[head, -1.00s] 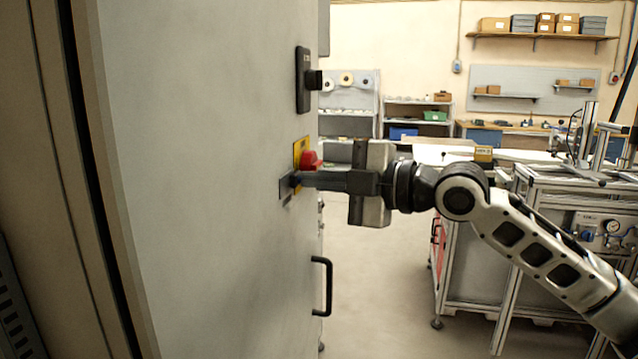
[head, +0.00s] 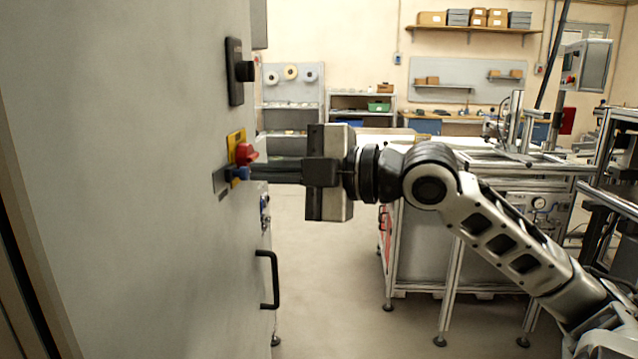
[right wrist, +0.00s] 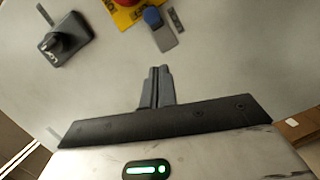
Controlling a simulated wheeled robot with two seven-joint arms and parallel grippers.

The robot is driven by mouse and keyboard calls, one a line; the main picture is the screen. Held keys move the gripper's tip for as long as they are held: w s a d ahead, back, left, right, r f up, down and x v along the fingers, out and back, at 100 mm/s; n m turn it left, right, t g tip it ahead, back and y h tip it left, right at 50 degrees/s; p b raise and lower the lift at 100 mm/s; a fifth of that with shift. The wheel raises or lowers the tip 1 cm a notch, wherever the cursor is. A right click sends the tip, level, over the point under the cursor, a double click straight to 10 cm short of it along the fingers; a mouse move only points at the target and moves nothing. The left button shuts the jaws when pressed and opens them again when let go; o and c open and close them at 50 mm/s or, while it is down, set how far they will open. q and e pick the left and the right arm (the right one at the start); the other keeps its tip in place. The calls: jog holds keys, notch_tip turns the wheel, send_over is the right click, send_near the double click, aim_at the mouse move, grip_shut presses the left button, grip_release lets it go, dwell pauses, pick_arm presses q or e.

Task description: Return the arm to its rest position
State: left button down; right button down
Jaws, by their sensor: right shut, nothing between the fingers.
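My right gripper (head: 256,173) reaches in from the right in the head view, its fingers pointing at the grey cabinet front. Its fingers are shut with nothing between them; the right wrist view shows the closed fingertips (right wrist: 160,72) side by side. A blue knob (head: 238,174) on a small grey plate sits just beyond the fingertips; in the right wrist view the blue knob (right wrist: 152,17) is clear of them. A red knob (head: 246,154) on a yellow plate (head: 236,139) is just above the blue one. My left gripper is not in view.
The cabinet (head: 130,180) fills the left side, with a black rotary switch (head: 236,72) above and a black handle (head: 272,280) below. A metal-framed workstation (head: 450,250) stands right, behind my arm. Open floor (head: 325,300) lies between. Shelves (head: 360,105) stand at the back.

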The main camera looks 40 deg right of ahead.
jog(key=b+v, duration=0.1)
jog(key=v, duration=0.5)
jog(key=shift+s+b, duration=0.25)
jog(key=shift+b, duration=0.05)
jog(key=w+d+f+m+h, duration=0.15)
jog(key=f+m, duration=0.25)
jog(key=f, duration=0.5)
jog(key=w+f+m+g+h, duration=0.15)
jog(key=f+m, duration=0.25)
jog(key=f, duration=0.5)
jog(key=w+f+m+h, duration=0.1)
jog(key=w+f+m, duration=0.2)
jog(key=f, duration=0.6)
jog(key=s+a+f+m+g+h, duration=0.1)
jog(key=s+a+f+m, duration=0.2)
jog(key=f, duration=0.5)
jog(key=s+a+f+m+g, duration=0.1)
jog(key=s+a+f+m, duration=0.15)
jog(key=a+f, duration=0.35)
jog(key=s+a+f+m+g, duration=0.1)
jog(key=s+a+f, duration=0.6)
jog(key=a, duration=0.3)
jog(key=shift+f, duration=0.15)
